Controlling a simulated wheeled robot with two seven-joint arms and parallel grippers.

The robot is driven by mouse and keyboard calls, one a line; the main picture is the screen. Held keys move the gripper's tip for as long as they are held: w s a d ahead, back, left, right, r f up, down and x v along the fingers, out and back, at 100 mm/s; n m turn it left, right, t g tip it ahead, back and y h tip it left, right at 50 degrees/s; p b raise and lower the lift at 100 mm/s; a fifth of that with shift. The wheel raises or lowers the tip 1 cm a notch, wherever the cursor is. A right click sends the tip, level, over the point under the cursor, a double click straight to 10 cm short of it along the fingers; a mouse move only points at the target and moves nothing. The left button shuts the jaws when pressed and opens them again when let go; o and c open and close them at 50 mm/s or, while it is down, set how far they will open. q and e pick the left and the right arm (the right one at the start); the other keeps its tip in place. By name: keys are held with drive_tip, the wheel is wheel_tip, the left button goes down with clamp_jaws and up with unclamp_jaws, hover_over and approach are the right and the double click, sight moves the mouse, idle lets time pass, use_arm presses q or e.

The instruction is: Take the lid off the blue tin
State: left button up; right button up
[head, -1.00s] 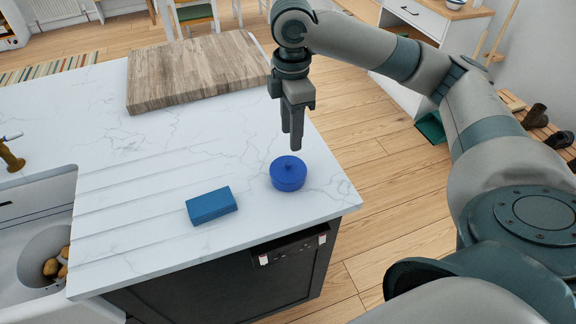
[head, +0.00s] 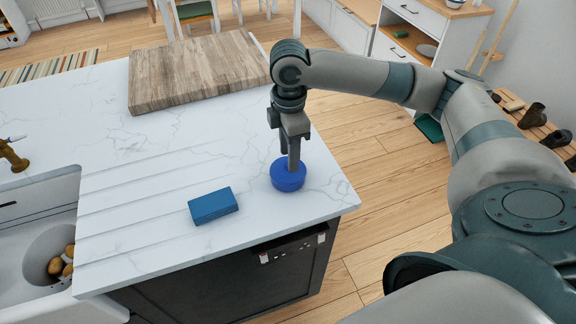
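The round blue tin (head: 287,180) stands upright on the white marble counter near its right corner. Its lid is on, and the knob on top is hidden by my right gripper. My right gripper (head: 292,163) points straight down with its fingertips at the top of the lid, around or just beside the knob. The fingers overlap in this view, so I cannot tell how far apart they are. My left gripper is not in view.
A blue block (head: 213,206) lies left of the tin. A wooden board (head: 196,70) lies at the back of the counter (head: 130,150). A sink (head: 40,215) with several potatoes is at the left. The counter's right edge is close to the tin.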

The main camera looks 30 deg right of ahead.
drive_tip(key=shift+f, duration=1.15)
clamp_jaws()
